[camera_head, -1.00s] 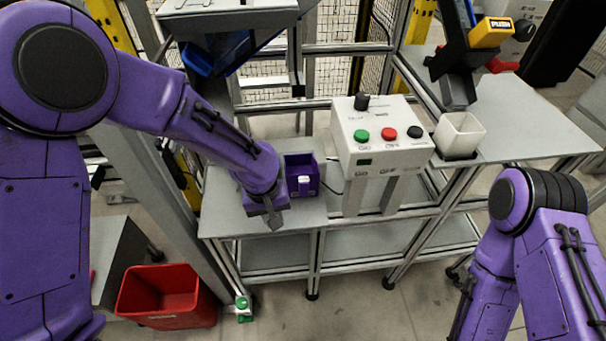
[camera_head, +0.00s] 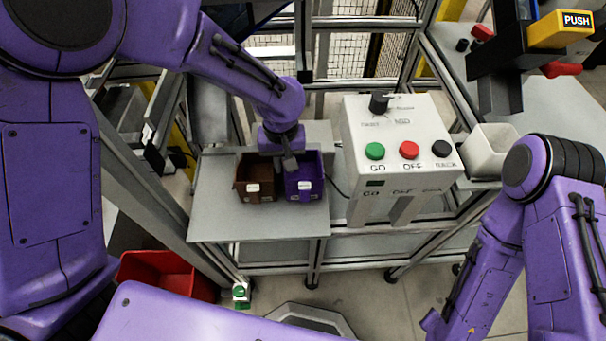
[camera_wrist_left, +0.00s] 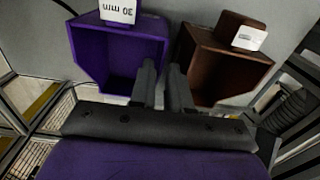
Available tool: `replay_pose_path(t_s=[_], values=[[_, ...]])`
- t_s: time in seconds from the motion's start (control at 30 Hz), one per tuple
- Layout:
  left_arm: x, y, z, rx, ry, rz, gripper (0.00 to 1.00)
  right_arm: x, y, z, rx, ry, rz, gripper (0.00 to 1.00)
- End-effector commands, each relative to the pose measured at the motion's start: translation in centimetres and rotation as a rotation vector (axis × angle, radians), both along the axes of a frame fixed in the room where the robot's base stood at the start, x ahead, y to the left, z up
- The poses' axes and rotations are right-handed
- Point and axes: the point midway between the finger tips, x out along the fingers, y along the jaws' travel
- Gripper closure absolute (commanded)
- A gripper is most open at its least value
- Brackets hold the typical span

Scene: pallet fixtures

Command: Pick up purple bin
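The purple bin (camera_head: 304,188) sits on the grey shelf, right beside a brown bin (camera_head: 254,188). My left gripper (camera_head: 288,163) hangs pointing down at the back, by the purple bin's left side. In the left wrist view the purple bin (camera_wrist_left: 118,58) is on the left and the brown bin on the right. There the gripper's two fingers (camera_wrist_left: 163,72) are a little apart, near the bins' adjoining walls. No object clearly fills the gap; contact with a wall cannot be told. My right arm shows at the right of the head view, but its gripper does not.
A white control box (camera_head: 402,150) with green, red and black buttons stands right of the bins. A white open container (camera_head: 490,150) is further right. A red bin (camera_head: 165,272) is on the floor at left. The shelf's front left (camera_head: 225,220) is clear.

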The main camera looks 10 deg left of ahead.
Motion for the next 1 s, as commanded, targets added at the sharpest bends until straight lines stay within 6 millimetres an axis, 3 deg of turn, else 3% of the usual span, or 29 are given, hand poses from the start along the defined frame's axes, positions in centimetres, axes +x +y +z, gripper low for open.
replay_pose_path(t_s=[0.4,0.6,0.7,1.0], values=[[-0.5,0.0,-5.9,0.0,0.001,0.001,0.83,0.0,0.0,-0.2,0.0,0.0,0.0,0.57],[-0.4,0.1,-6.0,0.0,-0.001,0.002,0.83,0.0,0.0,-0.2,0.0,0.0,0.0,0.57],[-0.4,0.1,-6.0,0.0,-0.001,0.002,1.0,0.0,0.0,-0.2,-0.001,-0.001,0.0,0.57],[-0.4,0.1,-5.9,-0.001,-0.001,0.003,1.0,0.0,0.0,-0.2,-0.001,-0.001,0.0,0.57]])
